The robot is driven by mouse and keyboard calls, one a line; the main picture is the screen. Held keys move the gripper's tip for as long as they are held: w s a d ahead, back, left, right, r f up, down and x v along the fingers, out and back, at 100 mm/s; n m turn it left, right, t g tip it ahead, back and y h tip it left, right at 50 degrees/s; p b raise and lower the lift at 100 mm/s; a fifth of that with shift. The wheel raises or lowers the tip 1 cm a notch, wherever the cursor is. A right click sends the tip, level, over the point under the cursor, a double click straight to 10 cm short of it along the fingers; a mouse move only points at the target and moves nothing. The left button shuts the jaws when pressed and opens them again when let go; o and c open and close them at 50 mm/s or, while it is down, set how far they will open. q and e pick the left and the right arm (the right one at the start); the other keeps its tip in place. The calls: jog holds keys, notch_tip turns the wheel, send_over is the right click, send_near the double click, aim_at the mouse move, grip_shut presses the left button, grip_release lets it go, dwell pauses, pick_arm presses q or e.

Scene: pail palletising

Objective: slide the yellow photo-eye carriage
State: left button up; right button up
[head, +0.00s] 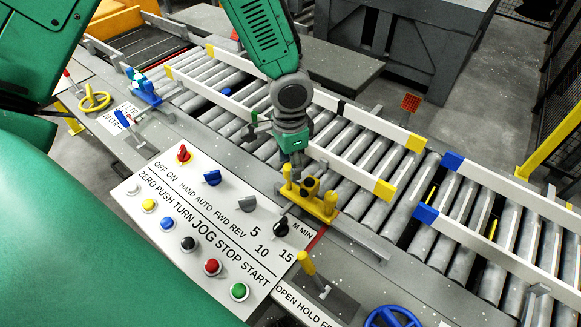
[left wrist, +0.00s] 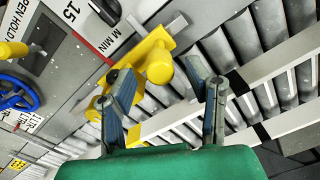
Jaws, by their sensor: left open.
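The yellow photo-eye carriage (head: 325,208) sits on a rail beside the roller conveyor, at the right end of the white control panel. It has upright yellow posts and a dark round part between them. In the left wrist view the yellow carriage (left wrist: 157,62) lies ahead of and partly between the fingers. My left gripper (head: 298,168) hangs just above and behind the carriage in the head view; its fingers are mostly hidden there. In the left wrist view my left gripper (left wrist: 163,78) is open, with nothing held; whether a finger touches the carriage I cannot tell. My right gripper does not show.
The control panel (head: 207,222) has several knobs and buttons left of the carriage. A yellow-handled lever (head: 307,263) and a blue handwheel (head: 392,318) stand nearer the front. White guide rails (head: 345,166) with yellow and blue ends run along the rollers behind.

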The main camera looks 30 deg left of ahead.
aim_at(309, 182)
pick_arm(q)
jog(key=shift+f, duration=0.75)
jog(key=shift+a+f, duration=0.15)
jog(key=shift+f, duration=0.05)
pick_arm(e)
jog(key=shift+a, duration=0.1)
pick_arm(q)
jog(key=shift+c, duration=0.3)
